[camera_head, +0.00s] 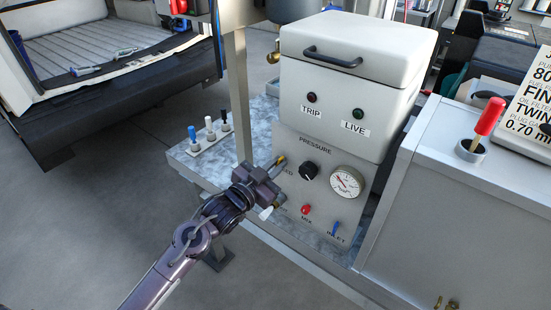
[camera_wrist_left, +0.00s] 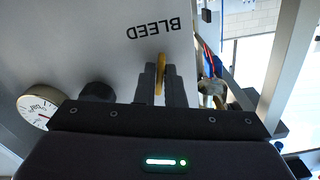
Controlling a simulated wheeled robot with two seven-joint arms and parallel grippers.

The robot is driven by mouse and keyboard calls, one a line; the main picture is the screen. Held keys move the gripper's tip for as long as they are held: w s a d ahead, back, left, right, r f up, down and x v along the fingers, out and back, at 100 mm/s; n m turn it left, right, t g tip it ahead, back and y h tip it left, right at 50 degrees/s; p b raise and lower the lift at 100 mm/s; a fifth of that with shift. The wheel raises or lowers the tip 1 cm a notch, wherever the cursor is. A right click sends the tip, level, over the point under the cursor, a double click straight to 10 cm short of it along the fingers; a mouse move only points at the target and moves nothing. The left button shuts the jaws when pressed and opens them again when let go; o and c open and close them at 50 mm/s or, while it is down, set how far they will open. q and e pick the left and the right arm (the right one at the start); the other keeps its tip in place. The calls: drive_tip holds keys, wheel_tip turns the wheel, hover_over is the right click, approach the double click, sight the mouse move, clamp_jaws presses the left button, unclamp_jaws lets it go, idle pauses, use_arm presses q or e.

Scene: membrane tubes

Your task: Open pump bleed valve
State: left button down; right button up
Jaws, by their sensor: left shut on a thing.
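The yellow bleed valve lever (camera_wrist_left: 159,80) stands between the fingers of my left gripper (camera_wrist_left: 160,84) in the left wrist view, under the upside-down BLEED label (camera_wrist_left: 152,28). The fingers are shut on it. In the head view, my left gripper (camera_head: 274,170) is at the left edge of the pump's grey front panel (camera_head: 318,157). It covers most of the BLEED label and hides most of the lever. My right gripper is not in view.
A black knob (camera_head: 309,172) and a pressure gauge (camera_head: 346,183) lie right of the gripper. A metal post (camera_head: 238,95) rises close behind my left wrist. A metal cabinet (camera_head: 470,215) stands at right.

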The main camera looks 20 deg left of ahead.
use_arm(q)
drive_tip(key=shift+n+p, duration=1)
drive_tip(key=shift+n, duration=0.6)
drive_tip(key=shift+f, duration=0.1)
drive_tip(key=c, duration=1.6)
unclamp_jaws()
drive_tip(key=shift+b+v, duration=0.9)
drive_tip(key=shift+v, duration=3)
